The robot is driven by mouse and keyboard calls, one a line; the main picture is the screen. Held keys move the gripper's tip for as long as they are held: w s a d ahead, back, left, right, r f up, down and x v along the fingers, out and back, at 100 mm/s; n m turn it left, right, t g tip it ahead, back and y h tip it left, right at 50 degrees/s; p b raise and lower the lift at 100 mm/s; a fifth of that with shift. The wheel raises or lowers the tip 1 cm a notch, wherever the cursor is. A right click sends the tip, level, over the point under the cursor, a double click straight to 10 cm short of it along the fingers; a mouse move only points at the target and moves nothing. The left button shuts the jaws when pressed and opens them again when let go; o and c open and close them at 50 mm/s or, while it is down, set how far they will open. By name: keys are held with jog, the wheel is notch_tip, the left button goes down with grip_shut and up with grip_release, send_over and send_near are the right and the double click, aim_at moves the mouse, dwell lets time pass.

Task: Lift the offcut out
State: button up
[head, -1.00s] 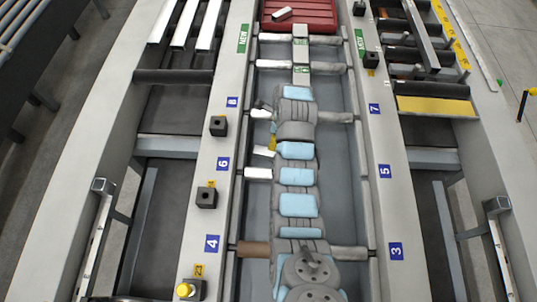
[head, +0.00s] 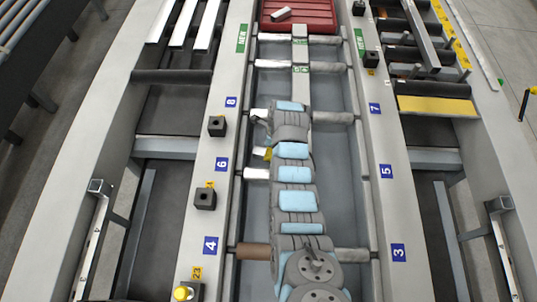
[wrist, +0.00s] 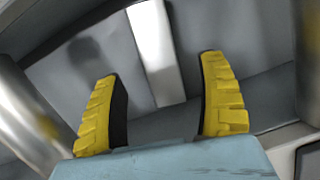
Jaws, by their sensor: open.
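The offcut (wrist: 152,45) is a pale metal bar in the wrist view, lying in the grey trough between two rollers. Its near end lies between my open fingers, with clear space on both sides. My gripper (wrist: 162,105) has yellow ribbed fingers with dark inner pads, spread apart and empty. In the head view my gripper (head: 267,154) is mostly hidden by my arm, and one yellow finger shows at the trough's left side. A small pale patch beside that finger may be the offcut; I cannot tell for sure.
Metal rollers (head: 257,174) cross the trough before and beyond my gripper. In the wrist view a roller (wrist: 28,105) stands close on the left. A red bin (head: 300,24) with a metal piece at its edge is at the far end. Black blocks (head: 205,199) line the left rail.

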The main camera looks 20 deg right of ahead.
jog(key=shift+w+a+f+b, duration=0.2)
jog(key=shift+f+b, duration=0.2)
jog(key=shift+f, duration=0.75)
jog(key=shift+w+a+f+b, duration=0.15)
jog(key=shift+f+b, duration=0.2)
jog(key=shift+f, duration=0.75)
jog(key=shift+s, duration=0.1)
grip_shut()
